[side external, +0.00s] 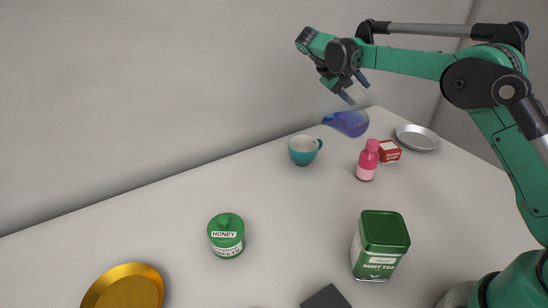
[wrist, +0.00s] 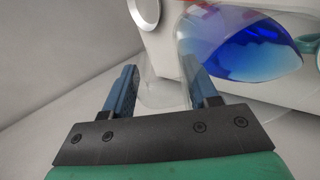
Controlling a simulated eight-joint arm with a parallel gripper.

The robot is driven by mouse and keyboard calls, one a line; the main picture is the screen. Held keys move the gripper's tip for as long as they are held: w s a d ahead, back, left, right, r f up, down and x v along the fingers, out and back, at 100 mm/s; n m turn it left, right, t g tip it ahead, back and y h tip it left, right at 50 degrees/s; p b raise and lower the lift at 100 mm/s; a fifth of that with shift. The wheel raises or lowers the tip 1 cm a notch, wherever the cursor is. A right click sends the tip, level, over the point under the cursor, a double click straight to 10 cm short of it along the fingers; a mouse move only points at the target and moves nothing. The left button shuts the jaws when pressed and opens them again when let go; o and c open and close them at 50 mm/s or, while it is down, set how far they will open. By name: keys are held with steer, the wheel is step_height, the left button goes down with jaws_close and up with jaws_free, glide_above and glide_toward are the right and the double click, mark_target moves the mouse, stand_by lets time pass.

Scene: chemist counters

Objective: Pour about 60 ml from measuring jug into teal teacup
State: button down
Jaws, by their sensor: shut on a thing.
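The measuring jug (side external: 345,123) is clear, holds blue liquid, and is tilted in the air above the counter. My gripper (side external: 354,88) is shut on it from above. In the wrist view the fingers (wrist: 158,88) close on clear glass, with the jug's blue liquid (wrist: 240,48) beyond. The teal teacup (side external: 303,152) stands upright on the counter, below and left of the jug in the side view. No stream between jug and cup can be made out. I cannot tell how much liquid is in the cup.
A pink bottle (side external: 367,162), a red box (side external: 389,151) and a silver dish (side external: 418,137) stand right of the cup. The counter's middle is clear.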

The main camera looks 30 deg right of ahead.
steer(key=shift+w+a+r+g+h, duration=0.2)
steer(key=shift+a+r+g+h, duration=0.1)
steer(key=shift+a+r+h, duration=1)
stand_by(1.9)
steer(key=shift+s+d+f+y, duration=0.2)
steer(key=shift+d+f+y, duration=0.55)
steer(key=shift+d, duration=0.25)
steer(key=shift+s+d+f+t+y, duration=0.1)
steer(key=shift+d+f+t+y, duration=0.1)
steer(key=shift+d+f+y, duration=0.3)
steer(key=shift+s+d+f+t+y, duration=0.1)
steer(key=shift+d+f+t+y, duration=0.15)
steer(key=shift+f+y, duration=0.5)
steer(key=shift+d+f+t+y, duration=0.15)
steer(key=shift+d+f+y, duration=0.3)
steer(key=shift+y, duration=0.25)
steer(key=shift+s+d+f+y, duration=0.1)
steer(key=shift+d+f+y, duration=0.3)
steer(key=shift+d, duration=0.1)
steer(key=s+d+f+t+y, duration=0.1)
steer(key=d+y, duration=0.5)
steer(key=shift+f, duration=0.15)
